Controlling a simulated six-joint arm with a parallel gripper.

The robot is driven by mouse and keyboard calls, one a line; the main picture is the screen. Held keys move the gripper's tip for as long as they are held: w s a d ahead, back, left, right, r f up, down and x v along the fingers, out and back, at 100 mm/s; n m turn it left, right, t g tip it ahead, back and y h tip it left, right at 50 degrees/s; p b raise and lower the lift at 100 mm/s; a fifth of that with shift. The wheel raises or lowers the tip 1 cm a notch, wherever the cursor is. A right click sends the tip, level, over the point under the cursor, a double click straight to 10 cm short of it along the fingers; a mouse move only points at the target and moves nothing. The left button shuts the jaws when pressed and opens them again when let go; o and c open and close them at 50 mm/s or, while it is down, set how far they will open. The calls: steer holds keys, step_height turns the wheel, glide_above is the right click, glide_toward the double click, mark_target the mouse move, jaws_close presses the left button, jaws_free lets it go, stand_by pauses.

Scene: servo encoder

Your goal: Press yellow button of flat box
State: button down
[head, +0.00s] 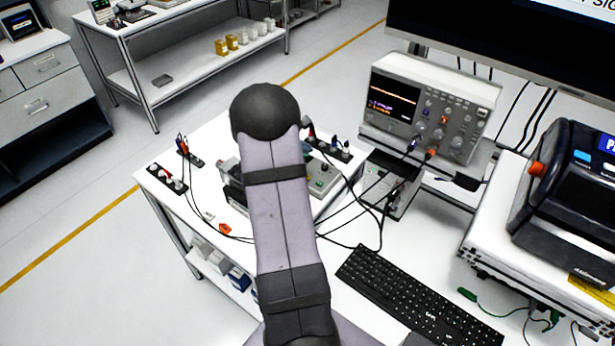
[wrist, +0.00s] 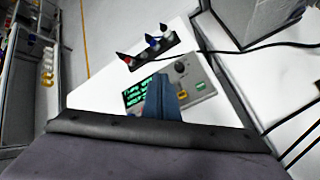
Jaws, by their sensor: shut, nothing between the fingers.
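The flat box (wrist: 203,95) is a grey panel with a dark screen of green text (wrist: 135,92), a black knob and a small green patch on its right part. It lies on the white table. My gripper (wrist: 162,80) is shut and empty; its blue-grey fingers stand in front of the box and cover part of its screen and middle. In the head view the box (head: 322,185) shows only beside my arm, which hides the rest and the fingertips.
A black strip with several coloured plugs (wrist: 148,50) lies just beyond the box. Black cables (head: 375,195) cross the table to the right. An oscilloscope (head: 425,105), a keyboard (head: 410,300) and a dark device (head: 570,190) stand right. Two small plug strips lie left.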

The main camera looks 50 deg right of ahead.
steer(key=shift+f, duration=0.15)
step_height(320, 180, down, 8)
steer(key=b, duration=0.5)
steer(key=shift+r+b, duration=0.25)
steer(key=shift+b, duration=0.15)
steer(key=shift+f+b, duration=0.55)
steer(key=shift+b, duration=0.1)
steer(key=shift+f+b, duration=0.35)
steer(key=shift+b, duration=0.1)
stand_by(1.2)
steer(key=shift+s+a+f+b, duration=0.1)
steer(key=shift+a+f+b, duration=0.05)
steer(key=shift+f+b, duration=0.35)
steer(key=shift+s+a+f+b, duration=0.1)
steer(key=shift+f+b, duration=0.3)
steer(key=shift+b, duration=0.1)
stand_by(1.6)
steer(key=shift+w+r, duration=0.1)
steer(key=shift+r, duration=0.05)
steer(key=shift+w+r+p, duration=0.2)
steer(key=shift+r+p, duration=0.15)
steer(key=shift+r, duration=0.1)
steer(key=shift+a+r, duration=0.1)
steer(key=shift+r, duration=0.1)
